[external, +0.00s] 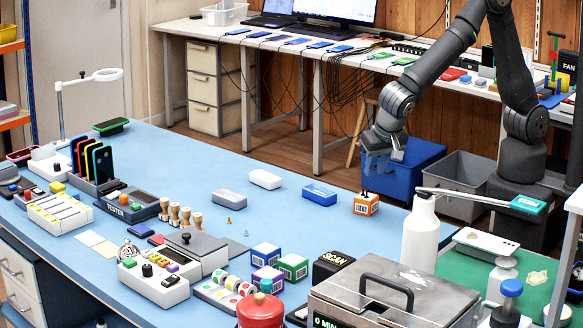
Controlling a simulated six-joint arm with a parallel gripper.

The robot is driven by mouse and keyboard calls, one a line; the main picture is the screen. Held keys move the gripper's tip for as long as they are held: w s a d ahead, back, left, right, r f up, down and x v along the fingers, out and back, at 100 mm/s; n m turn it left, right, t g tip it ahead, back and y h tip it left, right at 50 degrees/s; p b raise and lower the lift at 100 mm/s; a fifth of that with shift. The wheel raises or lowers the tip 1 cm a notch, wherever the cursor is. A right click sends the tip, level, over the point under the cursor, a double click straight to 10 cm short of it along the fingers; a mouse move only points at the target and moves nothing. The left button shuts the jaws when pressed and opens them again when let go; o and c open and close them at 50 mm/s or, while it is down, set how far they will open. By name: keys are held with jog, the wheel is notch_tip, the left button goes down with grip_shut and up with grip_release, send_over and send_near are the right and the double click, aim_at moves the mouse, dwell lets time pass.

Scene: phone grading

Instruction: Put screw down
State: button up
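My gripper (383,160) is raised at the far right side of the blue table, in front of the blue bin in the picture. It points downward. Its fingers are dark and small here, so I cannot tell whether they are open or shut, or whether a screw is between them. Two tiny brass-coloured pieces, possibly screws, show on the table: one upper piece (229,220) and one lower piece (229,235). A tiny grey piece (246,233) lies to their right. My gripper is well apart from all of these.
An orange box (366,204) stands below my gripper, with a blue block (320,194) to its left. White (265,179) and grey (229,199) blocks lie further left. A white bottle (421,232) stands at right. The table's middle (315,225) is clear.

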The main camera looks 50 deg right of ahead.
aim_at(368, 199)
jog(key=shift+v, duration=2.35)
jog(key=shift+f, duration=0.1)
jog(key=x, duration=1.2)
jog(key=shift+r, duration=1.85)
jog(key=shift+f, duration=0.1)
